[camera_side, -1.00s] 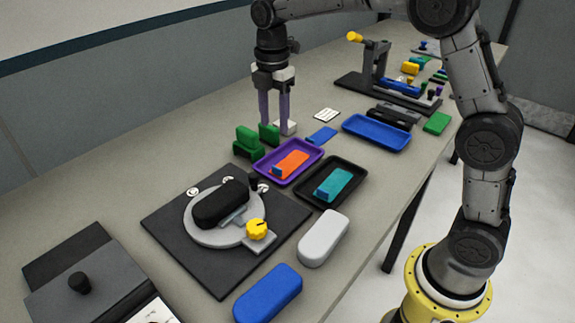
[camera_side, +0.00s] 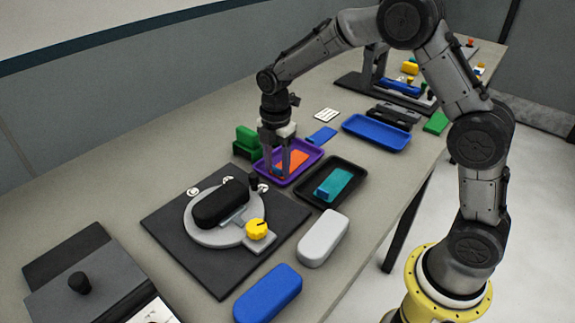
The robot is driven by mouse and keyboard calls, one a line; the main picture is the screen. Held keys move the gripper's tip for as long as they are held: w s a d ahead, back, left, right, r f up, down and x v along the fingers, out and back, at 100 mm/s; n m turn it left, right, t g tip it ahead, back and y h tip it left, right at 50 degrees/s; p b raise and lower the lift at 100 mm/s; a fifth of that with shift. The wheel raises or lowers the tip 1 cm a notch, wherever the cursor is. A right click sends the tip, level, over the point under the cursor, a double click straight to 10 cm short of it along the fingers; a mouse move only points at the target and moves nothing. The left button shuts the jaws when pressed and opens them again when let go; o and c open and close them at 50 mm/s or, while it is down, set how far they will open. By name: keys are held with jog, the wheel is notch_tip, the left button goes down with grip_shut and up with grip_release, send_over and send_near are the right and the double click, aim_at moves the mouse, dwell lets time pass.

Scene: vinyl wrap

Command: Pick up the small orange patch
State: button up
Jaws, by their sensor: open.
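The small orange patch (camera_side: 294,159) lies in the purple tray (camera_side: 316,149), left of the black tray. My gripper (camera_side: 277,174) is open, with its fingers pointing down over the near left part of the purple tray. The fingers are at the near end of the orange patch and hide part of it. I cannot tell whether they touch it.
The black tray (camera_side: 357,193) with a teal patch (camera_side: 337,183) stands close on the right. A green block stand (camera_side: 246,141) is just left. A round fixture with a black case (camera_side: 220,203) and yellow knob (camera_side: 256,228) is in front. A blue tray (camera_side: 376,132) stands behind.

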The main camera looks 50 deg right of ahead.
jog(key=shift+f, duration=0.15)
grip_shut()
dwell(0.4)
